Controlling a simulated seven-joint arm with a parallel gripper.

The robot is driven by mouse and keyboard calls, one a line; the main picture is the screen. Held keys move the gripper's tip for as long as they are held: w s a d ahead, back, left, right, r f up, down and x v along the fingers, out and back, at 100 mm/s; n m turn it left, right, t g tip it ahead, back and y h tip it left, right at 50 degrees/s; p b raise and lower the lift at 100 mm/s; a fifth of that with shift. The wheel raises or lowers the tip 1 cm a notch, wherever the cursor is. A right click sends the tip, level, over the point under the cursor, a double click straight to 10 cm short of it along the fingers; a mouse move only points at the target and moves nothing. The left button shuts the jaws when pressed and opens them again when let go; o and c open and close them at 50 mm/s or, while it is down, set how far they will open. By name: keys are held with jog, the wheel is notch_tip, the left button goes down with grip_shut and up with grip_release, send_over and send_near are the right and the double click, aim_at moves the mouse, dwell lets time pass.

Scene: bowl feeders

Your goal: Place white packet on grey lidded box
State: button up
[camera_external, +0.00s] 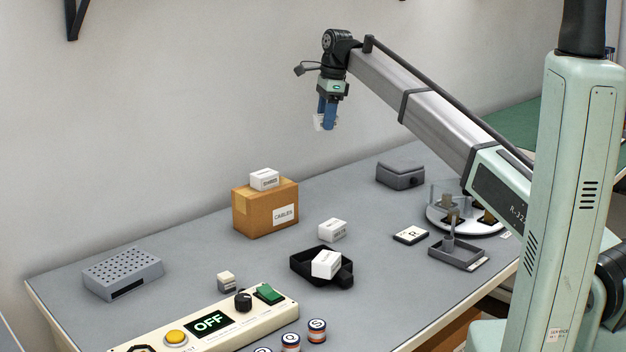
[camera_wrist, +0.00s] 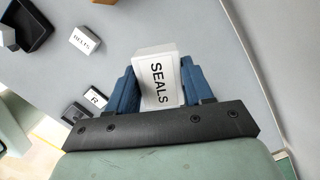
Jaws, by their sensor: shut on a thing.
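A white packet (camera_wrist: 160,85) marked SEALS sits between the two blue fingers of my gripper (camera_wrist: 158,72) in the wrist view. My gripper (camera_external: 327,112) is shut on it and holds it high above the table in the external view, where only a small part of the packet (camera_external: 318,122) shows. The grey lidded box (camera_external: 400,174) stands at the back right of the table, below and to the right of my gripper. Its top is bare. I cannot make out this box in the wrist view.
Other white packets lie on the cardboard box (camera_external: 266,214), on the table (camera_external: 332,230) and in the black tray (camera_external: 300,265). A perforated grey box (camera_external: 123,274) and a control panel (camera_external: 150,340) are left.

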jog(key=w+d+m, duration=0.2)
jog(key=w+d, duration=0.6)
jog(key=d, duration=0.3)
jog(key=w+d+m, duration=0.1)
jog(key=w+d, duration=0.6)
jog(key=d, duration=0.5)
send_over(400, 163)
notch_tip(400, 163, down, 4)
jog(key=shift+d+f, duration=0.15)
jog(key=shift+f, duration=2.6)
jog(key=shift+d+f, duration=0.1)
jog(key=shift+f, duration=2.65)
jog(key=shift+f, duration=0.2)
jog(key=o, duration=1)
jog(key=shift+o, duration=0.2)
jog(key=shift+r, duration=0.15)
notch_tip(400, 163, up, 12)
jog(key=d, duration=0.1)
jog(key=shift+d, duration=0.4)
